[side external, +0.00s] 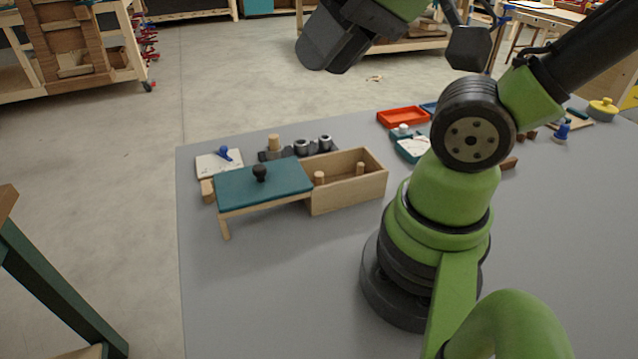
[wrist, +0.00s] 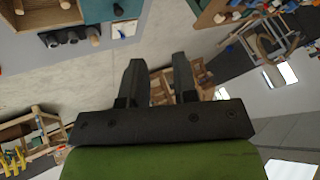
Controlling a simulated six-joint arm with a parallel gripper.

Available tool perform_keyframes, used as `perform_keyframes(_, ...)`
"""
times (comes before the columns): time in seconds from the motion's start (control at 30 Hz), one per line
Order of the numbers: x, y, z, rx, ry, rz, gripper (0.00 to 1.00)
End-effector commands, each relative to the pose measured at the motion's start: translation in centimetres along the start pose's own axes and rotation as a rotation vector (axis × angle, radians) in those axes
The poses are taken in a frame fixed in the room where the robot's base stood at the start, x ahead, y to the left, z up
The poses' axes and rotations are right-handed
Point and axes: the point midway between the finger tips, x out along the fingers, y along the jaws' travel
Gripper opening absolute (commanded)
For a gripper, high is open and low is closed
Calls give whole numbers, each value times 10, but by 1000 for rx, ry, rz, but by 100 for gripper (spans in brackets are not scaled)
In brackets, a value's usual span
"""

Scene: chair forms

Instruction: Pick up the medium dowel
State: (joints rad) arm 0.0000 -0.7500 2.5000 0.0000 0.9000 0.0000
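Three light wooden dowels show in the side view. One dowel (side external: 274,142) stands in a dark holder (side external: 268,155). Two others, a left dowel (side external: 319,177) and a right dowel (side external: 360,168), stand inside an open wooden box (side external: 350,195). I cannot tell which is the medium one. In the wrist view the dowel in the holder (wrist: 93,33) shows at the upper left, beside dark round sockets (wrist: 61,38). My gripper (wrist: 160,72) is open and empty, raised well away from the table and the dowels. Its fingers do not show in the side view.
An orange tray (side external: 403,117) and a teal tray with a gauge (side external: 410,146) lie right. The grey table front (side external: 270,290) is clear.

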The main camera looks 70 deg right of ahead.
Motion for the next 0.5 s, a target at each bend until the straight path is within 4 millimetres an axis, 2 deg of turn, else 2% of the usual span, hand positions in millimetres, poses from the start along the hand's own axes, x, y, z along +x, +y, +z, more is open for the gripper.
perform_keyframes(0.17,1,1,-1,-6,-4,6,27)
perform_keyframes(0.27,9,5,-8,-44,-24,41,27)
perform_keyframes(0.37,26,17,-22,-125,-73,106,27)
perform_keyframes(0.5,60,46,-41,-293,-188,197,27)
